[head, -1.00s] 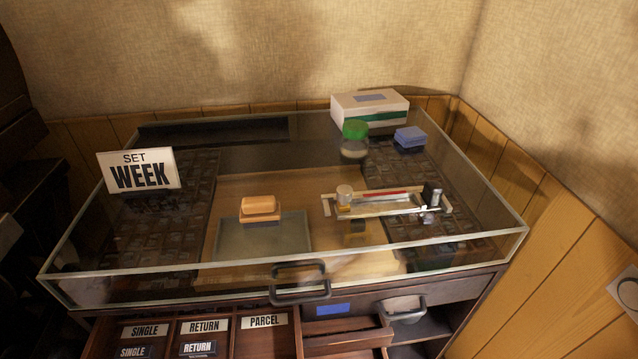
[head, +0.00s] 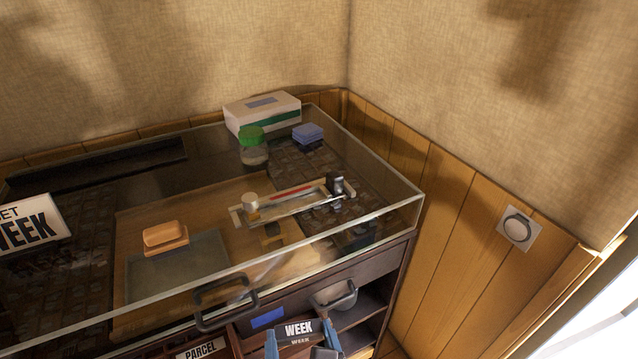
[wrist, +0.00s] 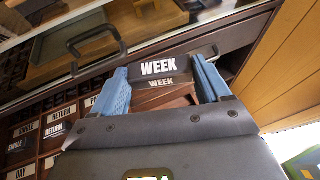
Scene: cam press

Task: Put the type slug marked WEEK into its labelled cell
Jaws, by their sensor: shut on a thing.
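The type slug marked WEEK (head: 299,330) is a dark block with a white label, low in the head view. My gripper (head: 302,342) is shut on it with blue fingers at either side. In the wrist view the WEEK slug (wrist: 160,67) sits between the fingers of my gripper (wrist: 163,82), its lettering facing the camera. The drawer of labelled cells (wrist: 46,147) shows at the left of the wrist view, with SINGLE, RETURN and DAY labels legible. A PARCEL label (head: 201,349) shows in the head view. No WEEK cell label can be made out.
A glass-topped case (head: 330,236) stands above the drawer, with a dark handle (head: 226,303) at its front. A SET WEEK sign (head: 30,226) stands at the left. A wood-panelled wall (head: 455,240) bounds the right. A small cup handle (head: 336,297) projects below the case.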

